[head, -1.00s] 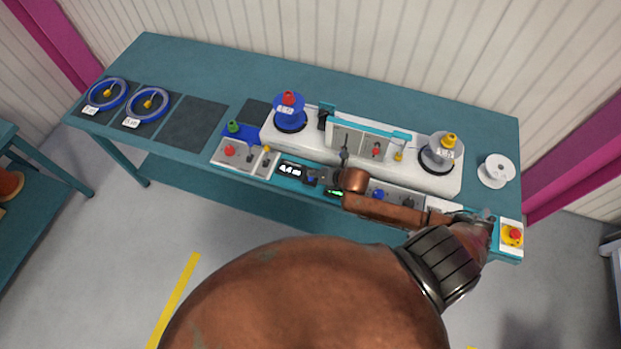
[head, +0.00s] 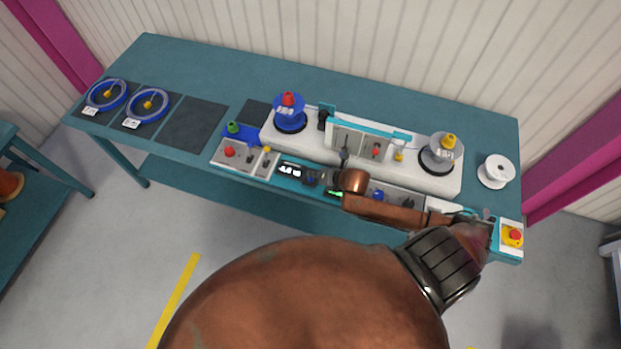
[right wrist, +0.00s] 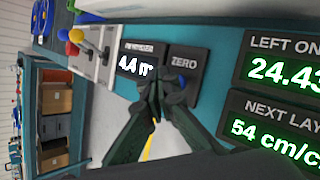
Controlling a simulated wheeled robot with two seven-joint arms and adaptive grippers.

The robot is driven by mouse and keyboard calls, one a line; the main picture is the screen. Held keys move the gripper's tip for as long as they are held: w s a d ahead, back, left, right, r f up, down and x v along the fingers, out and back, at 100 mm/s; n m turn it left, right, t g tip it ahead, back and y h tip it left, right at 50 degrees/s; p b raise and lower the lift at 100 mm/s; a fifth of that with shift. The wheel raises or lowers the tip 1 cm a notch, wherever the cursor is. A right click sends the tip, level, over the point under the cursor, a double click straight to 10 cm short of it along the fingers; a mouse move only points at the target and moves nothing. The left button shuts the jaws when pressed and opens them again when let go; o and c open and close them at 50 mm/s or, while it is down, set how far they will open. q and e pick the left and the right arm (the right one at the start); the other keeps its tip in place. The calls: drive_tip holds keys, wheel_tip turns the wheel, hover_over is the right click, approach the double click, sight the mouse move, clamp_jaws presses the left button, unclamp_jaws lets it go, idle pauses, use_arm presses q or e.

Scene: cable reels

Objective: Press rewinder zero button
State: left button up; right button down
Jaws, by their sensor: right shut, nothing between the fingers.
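The rewinder zero button's dark plate (right wrist: 184,62), labelled ZERO, sits on the teal front panel beside the rewinder display (right wrist: 135,62). In the right wrist view the display reads about 4.4 m; in the head view the display (head: 291,171) is too blurred to read surely. My right gripper (right wrist: 168,92) is shut and empty, with its fingertips over the lower part of the ZERO plate. They hide most of the button, and I cannot tell if they touch it. In the head view the right gripper (head: 322,178) is at the panel, just right of the display. My left gripper is out of view.
Switches and a red knob (head: 229,152) lie left of the display. A blue knob (head: 378,195) and a red emergency button (head: 515,235) lie to the right. The white rewinder machine (head: 365,174) with two spools stands behind. Two blue cable coils (head: 148,105) lie at left.

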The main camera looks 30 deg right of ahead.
sight(312, 179)
drive_tip(key=shift+f, duration=0.45)
drive_tip(key=shift+f, duration=0.45)
idle(0.9)
drive_tip(key=shift+r+p, duration=0.75)
drive_tip(key=shift+r, duration=0.15)
wheel_tip(312, 179, up, 5)
drive_tip(key=p, duration=0.5)
idle(0.7)
